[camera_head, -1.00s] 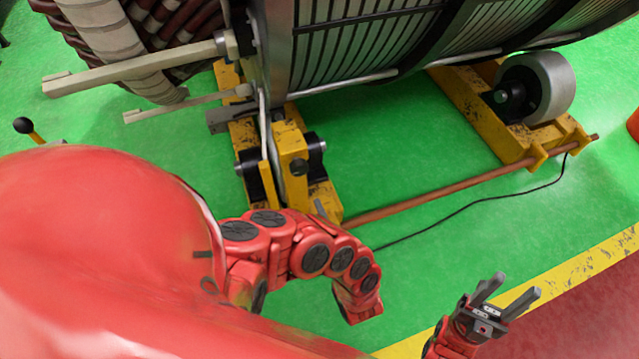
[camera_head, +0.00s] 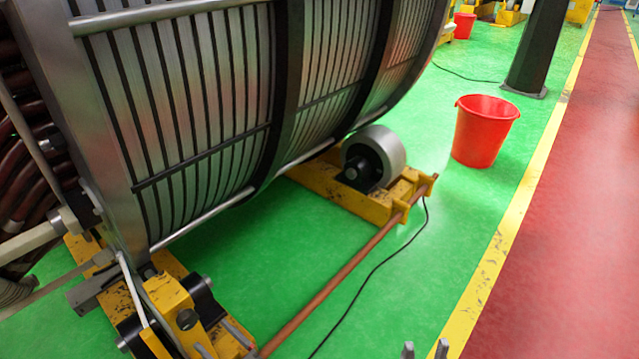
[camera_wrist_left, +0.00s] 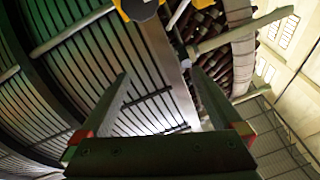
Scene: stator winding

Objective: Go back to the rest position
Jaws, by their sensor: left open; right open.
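My left gripper (camera_wrist_left: 161,75) shows in the left wrist view. Its two fingers stand wide apart with nothing between them, and the slatted stator (camera_wrist_left: 95,55) fills the view beyond them. The left gripper is not visible in the head view. There, two grey fingertips, which I take to be my right gripper (camera_head: 425,349), show at the bottom edge. They are apart and empty, with the rest of the gripper cut off. The large slatted stator (camera_head: 200,100) in the head view lies up and to the left of these fingertips.
The stator rests on yellow supports (camera_head: 305,185) with a grey roller (camera_head: 376,157). A brown rod (camera_head: 330,285) and a black cable (camera_head: 375,270) lie on the green floor. A red bucket (camera_head: 484,132) and a dark column (camera_head: 540,45) stand right. The red walkway (camera_head: 570,230) is clear.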

